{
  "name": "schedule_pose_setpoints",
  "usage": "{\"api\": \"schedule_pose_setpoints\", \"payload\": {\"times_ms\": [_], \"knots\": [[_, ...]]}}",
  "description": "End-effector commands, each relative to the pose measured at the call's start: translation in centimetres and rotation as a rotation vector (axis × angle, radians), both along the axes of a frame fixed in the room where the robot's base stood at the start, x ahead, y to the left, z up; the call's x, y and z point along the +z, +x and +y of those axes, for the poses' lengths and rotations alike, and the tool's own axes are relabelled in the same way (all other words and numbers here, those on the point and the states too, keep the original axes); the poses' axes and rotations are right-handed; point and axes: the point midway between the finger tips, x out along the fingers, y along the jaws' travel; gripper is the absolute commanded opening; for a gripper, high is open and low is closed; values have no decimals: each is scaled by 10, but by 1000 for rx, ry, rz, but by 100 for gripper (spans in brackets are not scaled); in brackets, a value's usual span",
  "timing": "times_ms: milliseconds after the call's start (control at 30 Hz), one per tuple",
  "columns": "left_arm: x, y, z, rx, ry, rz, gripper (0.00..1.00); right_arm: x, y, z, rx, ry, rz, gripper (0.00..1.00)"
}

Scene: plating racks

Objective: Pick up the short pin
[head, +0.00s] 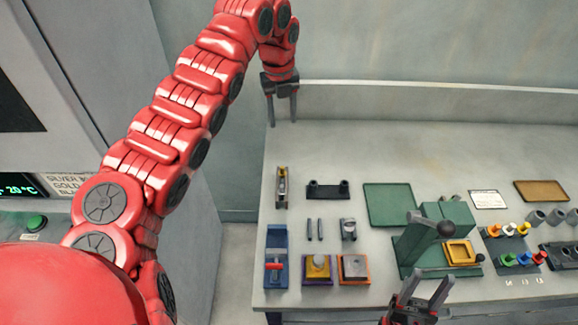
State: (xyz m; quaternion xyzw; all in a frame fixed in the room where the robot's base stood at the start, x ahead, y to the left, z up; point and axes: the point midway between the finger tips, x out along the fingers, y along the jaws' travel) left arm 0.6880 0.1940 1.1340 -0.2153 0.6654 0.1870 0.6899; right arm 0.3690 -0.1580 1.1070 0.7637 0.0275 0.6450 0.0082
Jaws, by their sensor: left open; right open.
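Two small dark grey pins stand or lie side by side on the grey bench: a left one (309,229) and a right one (320,229). They look nearly alike, and I cannot tell which is the short pin. My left gripper (282,122) is open and empty, pointing down above the bench's far left corner, well behind the pins. My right gripper (432,276) is open and empty at the bench's front edge, to the right of and nearer than the pins.
Around the pins stand a dark two-post holder (328,190), a blue fixture (276,257), a yellow-topped block (317,267), an orange-edged block (354,268) and a small grey part (348,229). A green press (424,240) stands right. A green mat (388,204) lies bare.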

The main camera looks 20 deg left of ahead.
Motion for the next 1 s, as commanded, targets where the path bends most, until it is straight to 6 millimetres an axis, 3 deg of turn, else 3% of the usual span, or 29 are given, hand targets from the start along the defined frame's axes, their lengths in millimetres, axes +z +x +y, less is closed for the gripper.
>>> {"api": "schedule_pose_setpoints", "payload": {"times_ms": [167, 700, 867, 1000], "knots": [[-4, -16, 8, -38, 33, 57, 52, 2, 0, 0, 0, 0, 0, 50], [-105, -14, 6, -35, 30, 51, 52, 39, 0, 0, 0, 0, 0, 50], [-118, -14, 6, -36, 30, 49, 52, 43, 0, 0, 0, 0, 0, 50], [-129, -13, 3, -37, 30, 52, 52, 56, 0, 0, 0, 0, 0, 50]]}}
